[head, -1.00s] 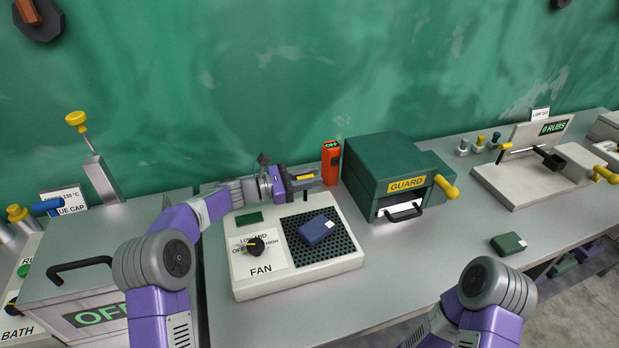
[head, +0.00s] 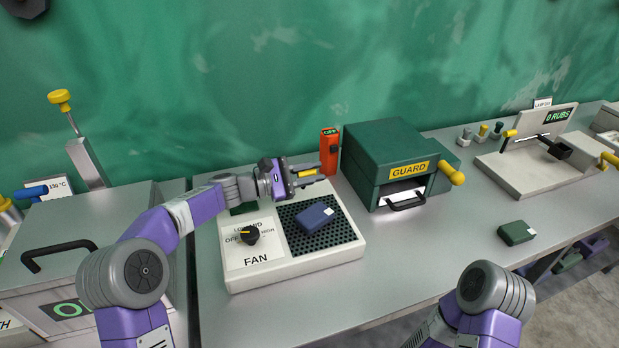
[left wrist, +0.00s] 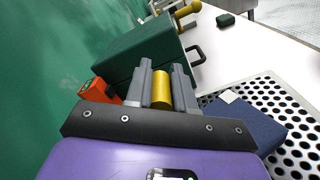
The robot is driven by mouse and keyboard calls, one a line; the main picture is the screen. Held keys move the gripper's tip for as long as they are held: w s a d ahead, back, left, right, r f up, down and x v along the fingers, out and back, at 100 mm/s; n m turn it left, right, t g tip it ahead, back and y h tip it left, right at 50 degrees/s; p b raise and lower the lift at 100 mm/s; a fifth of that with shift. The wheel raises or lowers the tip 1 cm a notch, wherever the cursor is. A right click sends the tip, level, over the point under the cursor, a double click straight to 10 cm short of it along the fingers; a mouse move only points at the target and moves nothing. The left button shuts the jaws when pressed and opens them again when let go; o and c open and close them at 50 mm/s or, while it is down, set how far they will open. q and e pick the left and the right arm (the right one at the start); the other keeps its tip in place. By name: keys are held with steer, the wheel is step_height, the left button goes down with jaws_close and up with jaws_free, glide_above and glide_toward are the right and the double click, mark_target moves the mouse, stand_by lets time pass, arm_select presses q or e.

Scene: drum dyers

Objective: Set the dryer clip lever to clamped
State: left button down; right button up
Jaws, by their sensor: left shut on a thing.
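The dryer (head: 300,265) is a pale box with a dark perforated grille and a black fan knob (head: 249,235). My left gripper (head: 312,173) is over the back of the dryer, with its fingers pointing right. It is shut on a yellow lever (head: 306,173), apparently the clip lever. In the left wrist view the yellow lever (left wrist: 161,88) shows as a short cylinder between the grey fingers. The rest of the clip is hidden by the gripper. A blue block (head: 316,216) with a white corner lies on the grille below. My right gripper is out of view.
An orange device (head: 329,150) stands just beyond my left fingertips. A green guard box (head: 384,160) with a yellow handle is to the right. A dark green block (head: 516,232) lies on the bench, with clear bench to its left.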

arm_select(q)
steer(key=shift+s+d+f+m+b, duration=0.2)
steer(key=shift+s+m+b, duration=0.1)
steer(key=shift+m+b, duration=0.35)
steer(key=shift+s+d+f+m+b, duration=0.1)
steer(key=shift+s+f+m+b, duration=0.15)
steer(key=shift+m+b, duration=0.35)
steer(key=c, duration=1)
jaws_free()
steer(key=shift+r, duration=0.1)
steer(key=shift+o, duration=0.2)
step_height(320, 180, up, 10)
steer(key=p, duration=0.4)
